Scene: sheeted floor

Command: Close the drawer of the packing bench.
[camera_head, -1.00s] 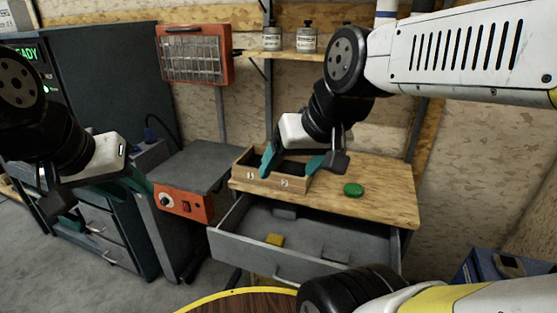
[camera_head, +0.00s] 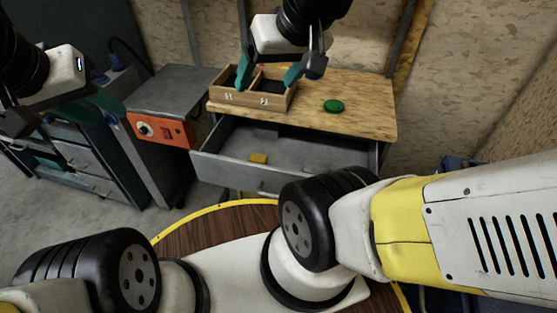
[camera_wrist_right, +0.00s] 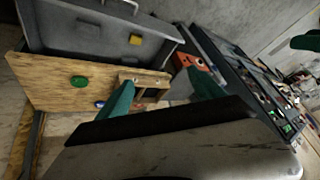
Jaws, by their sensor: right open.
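The packing bench (camera_head: 370,118) has a light wooden top. Its grey drawer (camera_head: 215,170) is pulled out toward me, with a yellow block (camera_head: 258,158) inside; my own arm covers part of its right front. The drawer (camera_wrist_right: 60,35) also shows at the top of the right wrist view. My right gripper (camera_head: 268,80) is open and empty, pointing down at the two-section wooden box (camera_head: 262,103) on the bench, behind the drawer; whether it touches the box is unclear. My left gripper (camera_head: 65,112) is at the far left, fingers apart, away from the drawer.
A green disc (camera_head: 334,106) lies on the bench top. An orange-fronted grey machine (camera_head: 160,130) stands left of the drawer. A dark workbench with drawers (camera_head: 85,160) is further left. Grey floor shows at lower left.

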